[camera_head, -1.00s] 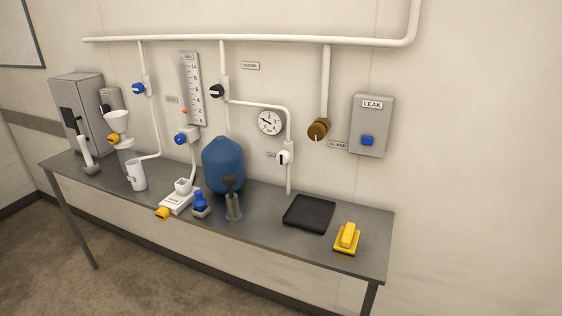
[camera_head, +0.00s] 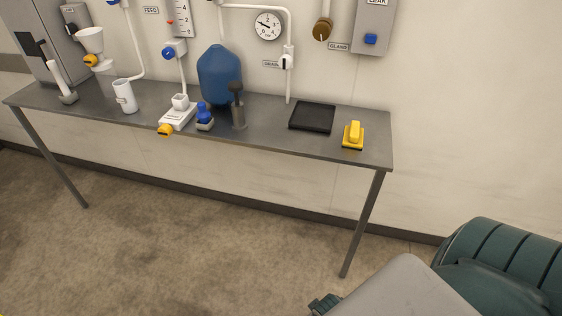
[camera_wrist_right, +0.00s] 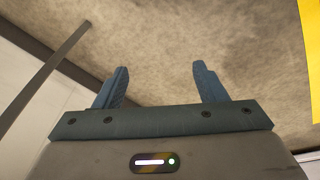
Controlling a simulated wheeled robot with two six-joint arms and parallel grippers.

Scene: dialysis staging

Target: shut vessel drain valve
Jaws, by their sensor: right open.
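The blue vessel (camera_head: 220,76) stands on the table against the wall. The drain valve (camera_head: 287,62), with a white body and a dark handle mark, sits on the white pipe right of the vessel, beside a label reading DRAIN (camera_head: 271,64). Its handle position is too small to tell for sure. My right gripper (camera_wrist_right: 158,85) is open and empty in the right wrist view, with bare floor behind its fingers. In the head view my right arm is at the lower right, below and well away from the table. My left gripper is not in view.
The grey table (camera_head: 270,138) holds a black tray (camera_head: 312,117), a yellow block (camera_head: 353,135), a dark upright lever (camera_head: 238,108) and a blue-knobbed item (camera_head: 204,117). A brown gland knob (camera_head: 322,29) and a gauge (camera_head: 267,25) are on the wall. The floor in front is clear.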

